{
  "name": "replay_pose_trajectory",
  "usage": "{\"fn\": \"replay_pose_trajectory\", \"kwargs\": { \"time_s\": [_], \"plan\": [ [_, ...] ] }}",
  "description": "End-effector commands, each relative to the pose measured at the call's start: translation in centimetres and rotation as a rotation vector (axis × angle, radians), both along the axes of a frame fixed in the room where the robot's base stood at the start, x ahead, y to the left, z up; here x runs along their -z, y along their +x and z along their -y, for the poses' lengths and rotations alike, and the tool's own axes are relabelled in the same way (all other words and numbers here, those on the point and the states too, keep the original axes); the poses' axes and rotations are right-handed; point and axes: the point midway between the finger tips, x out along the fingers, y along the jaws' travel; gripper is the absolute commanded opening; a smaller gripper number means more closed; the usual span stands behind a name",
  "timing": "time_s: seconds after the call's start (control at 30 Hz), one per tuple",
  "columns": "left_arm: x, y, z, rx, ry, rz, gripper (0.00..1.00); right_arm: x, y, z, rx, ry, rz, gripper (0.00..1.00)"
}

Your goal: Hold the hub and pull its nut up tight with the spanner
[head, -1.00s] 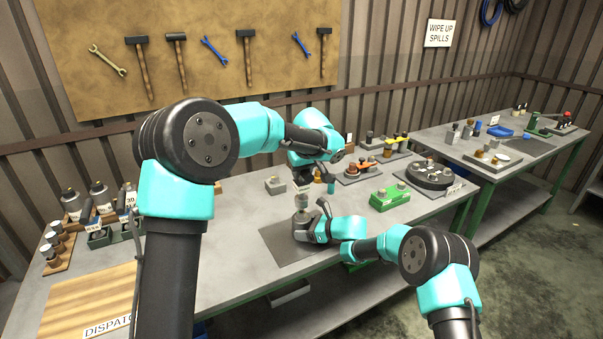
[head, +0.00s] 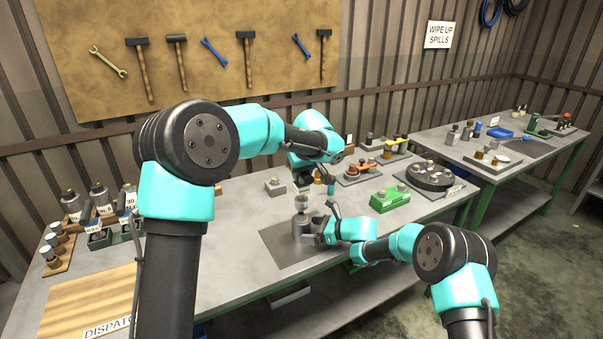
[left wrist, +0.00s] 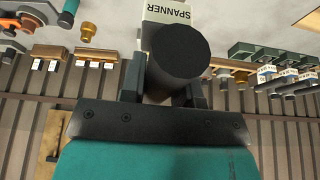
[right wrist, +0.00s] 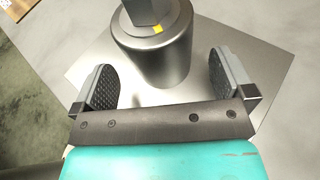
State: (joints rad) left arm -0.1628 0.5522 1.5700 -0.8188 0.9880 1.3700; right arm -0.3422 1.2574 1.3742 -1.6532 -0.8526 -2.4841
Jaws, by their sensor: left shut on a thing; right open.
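The hub (head: 302,232), a grey metal cylinder, stands upright on the metal plate on the bench. It also shows in the right wrist view (right wrist: 155,52), with a grey squared part and a yellow mark on its top. My left gripper (head: 303,184) is shut on the spanner, whose black round body (left wrist: 180,55) and "SPANNER" label show in the left wrist view. The spanner hangs upright above the hub; whether it touches the nut I cannot tell. My right gripper (right wrist: 165,88) is open, low beside the hub, its pads apart from it. The nut is not clearly visible.
The metal plate (head: 275,243) is bare around the hub. A green box (head: 390,199) and a round dark fixture (head: 433,176) stand to the right. Bottles and cups (head: 72,205) stand at the left, behind a wooden dispatch board (head: 85,298).

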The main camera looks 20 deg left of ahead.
Motion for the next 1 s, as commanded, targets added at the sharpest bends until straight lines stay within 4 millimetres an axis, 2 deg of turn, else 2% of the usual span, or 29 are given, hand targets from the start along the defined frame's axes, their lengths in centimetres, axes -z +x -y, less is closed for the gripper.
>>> {"fn": "replay_pose_trajectory", "kwargs": {
  "time_s": [0.3,0.5,1.0],
  "plan": [
    [-0.1,0.0,0.0,0.0,0.001,0.002,0.0,-1.7,0.1,5.6,0.002,-0.001,0.0,1.0],
    [-0.1,0.0,0.0,-0.001,0.001,0.002,0.0,-2.4,0.0,7.8,0.001,-0.001,-0.001,1.0],
    [-0.1,0.0,0.0,0.0,0.001,0.002,0.0,-2.5,0.0,8.4,0.0,-0.001,0.0,1.0]
  ]
}}
